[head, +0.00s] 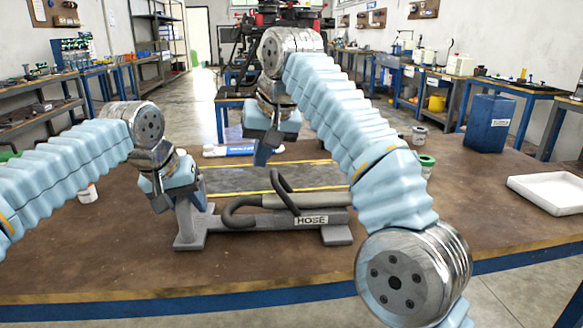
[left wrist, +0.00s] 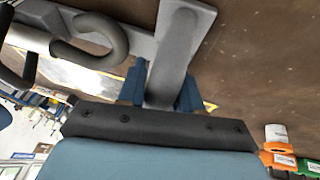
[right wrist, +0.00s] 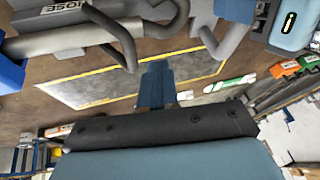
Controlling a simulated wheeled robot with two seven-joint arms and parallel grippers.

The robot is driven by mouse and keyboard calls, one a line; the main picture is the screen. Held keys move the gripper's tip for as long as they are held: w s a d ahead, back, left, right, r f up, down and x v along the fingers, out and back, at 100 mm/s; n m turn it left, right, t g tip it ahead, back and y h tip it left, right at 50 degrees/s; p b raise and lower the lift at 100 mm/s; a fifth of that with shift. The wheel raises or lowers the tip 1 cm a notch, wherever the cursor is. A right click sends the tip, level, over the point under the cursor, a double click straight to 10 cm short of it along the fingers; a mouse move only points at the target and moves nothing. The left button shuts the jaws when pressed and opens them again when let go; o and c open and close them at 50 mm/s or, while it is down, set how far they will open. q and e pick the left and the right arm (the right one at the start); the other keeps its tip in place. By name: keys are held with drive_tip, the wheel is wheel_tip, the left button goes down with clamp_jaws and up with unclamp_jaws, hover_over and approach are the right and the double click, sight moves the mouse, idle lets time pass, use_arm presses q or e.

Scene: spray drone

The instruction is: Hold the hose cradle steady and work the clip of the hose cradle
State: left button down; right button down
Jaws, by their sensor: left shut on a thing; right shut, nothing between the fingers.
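The grey hose cradle (head: 335,222), labelled HOSE, stands on the brown table, with a grey hose (head: 240,218) curving out at its left. A dark curved loop (head: 284,188) rises at its middle; I cannot tell if this is the clip. It also shows in the right wrist view (right wrist: 118,36). My left gripper (head: 182,198) is shut on the cradle's left upright post; the left wrist view shows the post (left wrist: 172,62) between the blue fingers. My right gripper (head: 262,158) is shut and empty, above and behind the loop, apart from it, its fingers pointing down (right wrist: 154,82).
A grey mat with yellow edges (head: 235,180) lies behind the cradle, with a blue-and-white tube (head: 230,150) beyond it. A white tray (head: 545,190) and a blue bin (head: 487,123) stand at the right. Small cans stand at both sides. The table's front edge is clear.

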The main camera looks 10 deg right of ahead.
use_arm(q)
drive_tip(key=shift+a, duration=0.1)
use_arm(e)
drive_tip(key=s+d, duration=0.6)
drive_tip(key=s, duration=0.4)
drive_tip(key=shift+s+d+r, duration=0.2)
drive_tip(key=shift+s+r, duration=0.2)
drive_tip(key=shift+r, duration=0.05)
use_arm(q)
drive_tip(key=c, duration=0.8)
unclamp_jaws()
drive_tip(key=shift+o, duration=0.6)
